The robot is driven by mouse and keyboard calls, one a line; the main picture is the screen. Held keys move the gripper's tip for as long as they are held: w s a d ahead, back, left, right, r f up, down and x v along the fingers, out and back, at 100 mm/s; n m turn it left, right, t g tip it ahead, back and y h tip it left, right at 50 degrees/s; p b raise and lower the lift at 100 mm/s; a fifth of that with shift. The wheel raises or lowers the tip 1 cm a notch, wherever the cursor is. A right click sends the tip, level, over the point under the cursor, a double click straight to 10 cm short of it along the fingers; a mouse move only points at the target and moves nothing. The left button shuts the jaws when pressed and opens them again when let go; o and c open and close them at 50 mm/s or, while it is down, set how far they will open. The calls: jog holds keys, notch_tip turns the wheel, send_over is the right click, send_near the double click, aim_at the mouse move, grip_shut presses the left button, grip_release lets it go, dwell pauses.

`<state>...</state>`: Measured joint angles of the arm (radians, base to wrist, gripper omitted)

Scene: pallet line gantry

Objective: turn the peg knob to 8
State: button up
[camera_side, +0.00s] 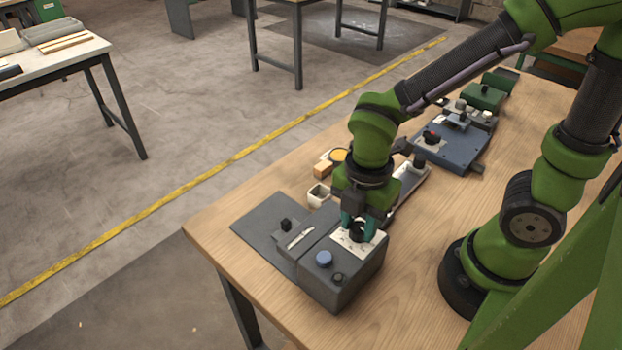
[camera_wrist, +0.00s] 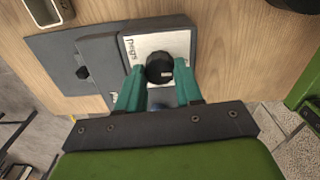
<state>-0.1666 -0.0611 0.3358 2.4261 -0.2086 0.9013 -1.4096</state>
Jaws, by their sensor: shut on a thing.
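The peg knob (camera_wrist: 159,68) is a round black knob with a small light mark on its right side. The plate is on top of a dark grey box (camera_side: 337,275) at the table's near left end. My gripper (camera_wrist: 158,90), with teal fingers, points down over the plate and is shut on the peg knob, one finger on each side. In the side view the fingers (camera_side: 357,228) hide most of the knob.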

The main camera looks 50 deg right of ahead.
jog(key=m, duration=1.2)
jog(key=shift+m, duration=0.3)
jog(key=m, duration=0.4)
jog(key=shift+w+m, duration=0.1)
jog(key=shift+m, duration=0.2)
jog(key=m, duration=0.3)
jog(key=shift+m, duration=0.3)
jog(key=m, duration=0.3)
jog(key=shift+d+m, duration=0.1)
jog(key=shift+m, duration=0.2)
jog(key=m, duration=0.6)
jog(key=shift+m, duration=0.3)
jog(key=o, duration=1)
